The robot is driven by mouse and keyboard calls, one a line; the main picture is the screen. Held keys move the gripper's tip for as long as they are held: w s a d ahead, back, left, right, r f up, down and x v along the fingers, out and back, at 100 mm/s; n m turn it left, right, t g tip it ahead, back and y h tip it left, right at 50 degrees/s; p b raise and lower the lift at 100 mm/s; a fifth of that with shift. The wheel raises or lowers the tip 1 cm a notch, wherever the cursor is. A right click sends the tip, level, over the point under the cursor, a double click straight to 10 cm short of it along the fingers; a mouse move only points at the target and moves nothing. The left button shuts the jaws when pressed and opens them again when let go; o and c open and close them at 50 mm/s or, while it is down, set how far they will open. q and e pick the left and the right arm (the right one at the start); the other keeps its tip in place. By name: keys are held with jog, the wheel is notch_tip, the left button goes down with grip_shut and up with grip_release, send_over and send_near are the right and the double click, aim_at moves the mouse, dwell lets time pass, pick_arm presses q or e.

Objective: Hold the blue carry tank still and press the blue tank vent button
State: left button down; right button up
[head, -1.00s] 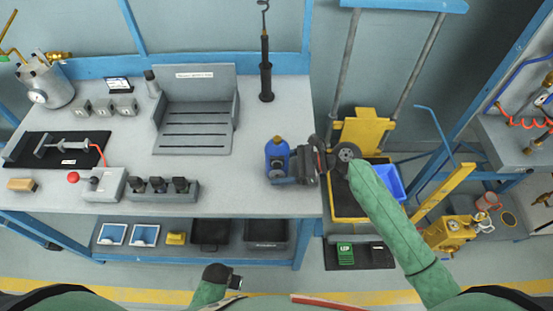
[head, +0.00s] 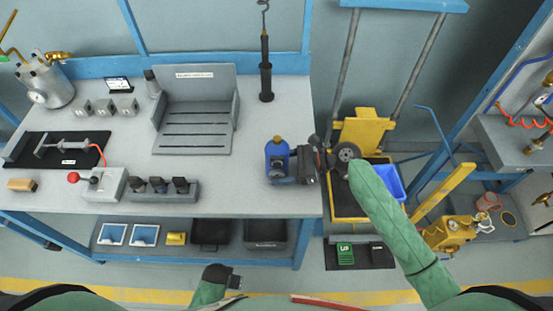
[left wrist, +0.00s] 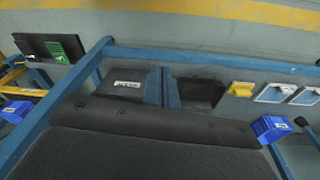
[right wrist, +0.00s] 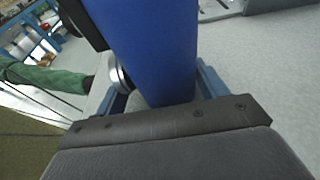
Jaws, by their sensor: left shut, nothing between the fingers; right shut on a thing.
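The blue carry tank (head: 277,158) stands upright near the right front of the bench, with a brass-coloured top. My right gripper (head: 290,166) is shut on it from the right. In the right wrist view the blue tank body (right wrist: 155,45) fills the gap between the fingers (right wrist: 160,95). A silver round fitting (right wrist: 118,76) shows beside the tank there; I cannot tell whether it is the vent button. My left gripper (head: 236,282) is low in front of the bench, away from the tank. In the left wrist view its fingers (left wrist: 163,88) are together and empty.
The bench (head: 255,195) is clear left of the tank. A grey slotted fixture (head: 196,120) and a black upright tool (head: 266,75) stand behind. A row of black switches (head: 160,188) lies left. A yellow cart (head: 345,205) with a blue bin stands right.

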aim_at(277, 165)
pick_arm(q)
jog(key=w+d+r+n+t+h, duration=0.25)
jog(key=w+d+r+t, duration=0.25)
jog(key=r, duration=0.3)
jog(key=w+d+r+n+t+h, duration=0.1)
jog(key=w+d+r+t+h, duration=0.2)
jog(key=w+d+r+t, duration=0.45)
jog(key=s+d+r+n+t+h, duration=0.2)
jog(key=r+h, duration=0.2)
jog(key=r, duration=1.1)
jog(key=s+d+r+n+t+h, duration=0.1)
jog(key=s+r+n+t+h, duration=0.3)
jog(key=r, duration=1)
jog(key=w+m+g, duration=0.1)
jog(key=w+g, duration=0.1)
jog(key=w, duration=0.8)
jog(key=shift+w+d+r, duration=0.2)
jog(key=shift+w+r, duration=0.05)
jog(key=shift+w+h, duration=0.1)
jog(key=shift+h, duration=0.15)
